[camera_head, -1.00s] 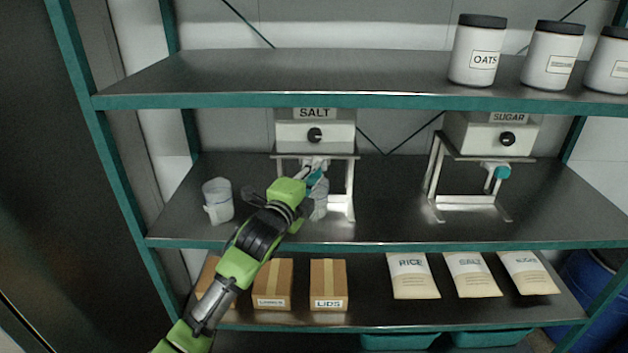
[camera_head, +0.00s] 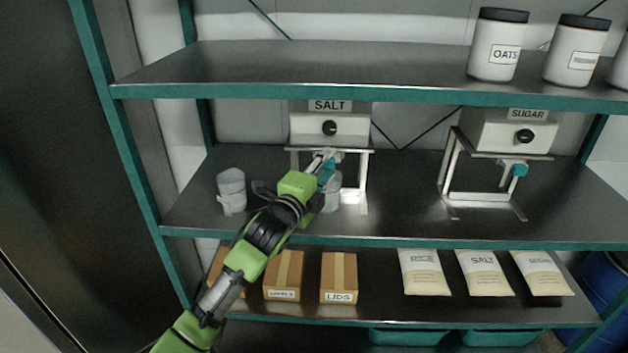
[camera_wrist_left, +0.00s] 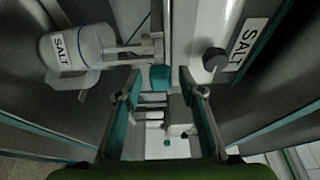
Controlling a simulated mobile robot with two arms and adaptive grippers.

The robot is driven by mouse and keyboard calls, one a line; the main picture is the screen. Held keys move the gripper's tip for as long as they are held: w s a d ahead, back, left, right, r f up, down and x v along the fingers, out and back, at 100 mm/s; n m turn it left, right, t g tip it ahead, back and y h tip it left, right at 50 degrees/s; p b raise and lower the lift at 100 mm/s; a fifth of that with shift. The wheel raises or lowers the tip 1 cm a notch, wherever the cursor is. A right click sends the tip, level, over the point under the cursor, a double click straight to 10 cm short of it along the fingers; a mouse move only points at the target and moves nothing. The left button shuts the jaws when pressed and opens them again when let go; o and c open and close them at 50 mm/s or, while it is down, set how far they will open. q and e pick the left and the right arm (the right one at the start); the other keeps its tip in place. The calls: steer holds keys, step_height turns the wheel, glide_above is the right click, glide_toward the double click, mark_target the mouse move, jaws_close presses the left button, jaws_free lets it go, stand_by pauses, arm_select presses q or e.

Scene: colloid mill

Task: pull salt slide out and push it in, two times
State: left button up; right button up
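The salt dispenser (camera_head: 329,128) is a white box with a black knob and a SALT label, on a metal stand on the middle shelf. Its slide has a teal handle (camera_wrist_left: 158,78) below the box. My left gripper (camera_head: 322,180) is just in front of and below the dispenser. In the left wrist view its two fingers (camera_wrist_left: 162,84) are apart, with the teal handle between their tips and gaps visible on both sides. A clear jug (camera_head: 333,199) stands under the dispenser, partly hidden by the gripper; its SALT label shows in the wrist view (camera_wrist_left: 82,48). My right gripper is not in view.
A clear cup (camera_head: 231,188) stands left of the stand. The sugar dispenser (camera_head: 510,133) is to the right, with free shelf between. The upper shelf edge (camera_head: 370,97) is just above. Boxes (camera_head: 340,272) and bags (camera_head: 424,272) lie on the lower shelf.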

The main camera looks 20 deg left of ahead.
arm_select(q)
steer(key=s+a, duration=0.1)
steer(key=s, duration=0.9)
steer(key=shift+s+a, duration=0.15)
steer(key=shift+s, duration=0.15)
